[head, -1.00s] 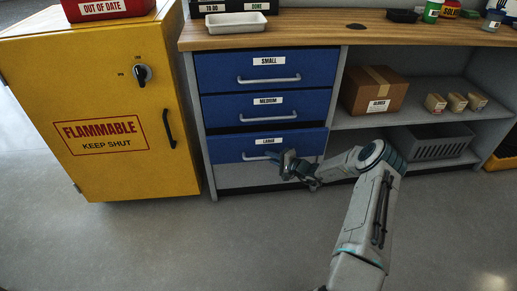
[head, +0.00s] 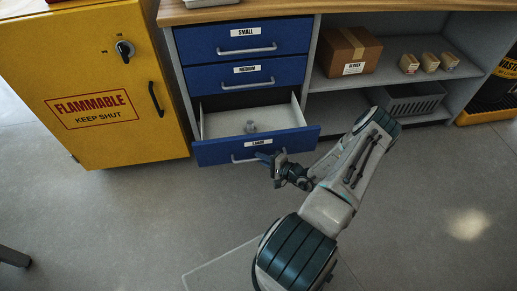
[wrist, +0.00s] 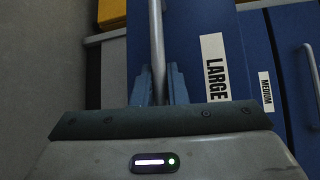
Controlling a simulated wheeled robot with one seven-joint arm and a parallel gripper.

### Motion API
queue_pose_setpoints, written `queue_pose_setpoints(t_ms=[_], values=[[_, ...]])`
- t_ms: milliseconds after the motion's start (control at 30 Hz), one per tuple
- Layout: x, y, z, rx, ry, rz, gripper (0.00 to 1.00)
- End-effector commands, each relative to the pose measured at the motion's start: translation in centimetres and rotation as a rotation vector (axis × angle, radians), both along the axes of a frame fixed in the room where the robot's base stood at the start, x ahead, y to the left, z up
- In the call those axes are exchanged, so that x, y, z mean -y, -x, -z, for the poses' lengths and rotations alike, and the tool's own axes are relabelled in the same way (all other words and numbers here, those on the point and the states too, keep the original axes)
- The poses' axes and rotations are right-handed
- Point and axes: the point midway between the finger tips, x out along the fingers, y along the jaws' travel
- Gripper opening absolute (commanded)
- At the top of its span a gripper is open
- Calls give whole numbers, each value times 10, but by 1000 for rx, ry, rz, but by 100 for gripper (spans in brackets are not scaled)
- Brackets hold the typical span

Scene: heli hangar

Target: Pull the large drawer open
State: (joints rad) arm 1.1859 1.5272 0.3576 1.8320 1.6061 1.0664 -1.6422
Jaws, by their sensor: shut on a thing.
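The large drawer (head: 215,150) is the lowest of three blue drawers and stands pulled out, its grey inside showing. A small grey object (head: 250,127) lies in it. Its bar handle (head: 240,158) is on the blue front, and my gripper (head: 272,159) is at the right part of that handle. In the wrist view the handle (wrist: 156,40) runs down between the fingers of my gripper (wrist: 159,85), which is shut on it. The LARGE label (wrist: 214,67) is beside it. The medium drawer (head: 290,73) and small drawer (head: 290,36) above are shut.
A yellow flammables cabinet (head: 90,60) stands left of the drawers. Open shelves to the right hold a cardboard box (head: 347,50), several small boxes (head: 428,62) and a grey basket (head: 412,103). The floor (head: 130,215) in front is clear.

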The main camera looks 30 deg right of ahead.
Motion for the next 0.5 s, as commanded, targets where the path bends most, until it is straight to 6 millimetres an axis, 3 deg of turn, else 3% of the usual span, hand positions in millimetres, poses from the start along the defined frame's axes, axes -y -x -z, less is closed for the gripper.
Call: queue_pose_setpoints(t_ms=[467, 500], values=[[-2, 5, 0, 2, 1, -1, 0], [-2, 5, 0, 1, 2, -1, 18]])
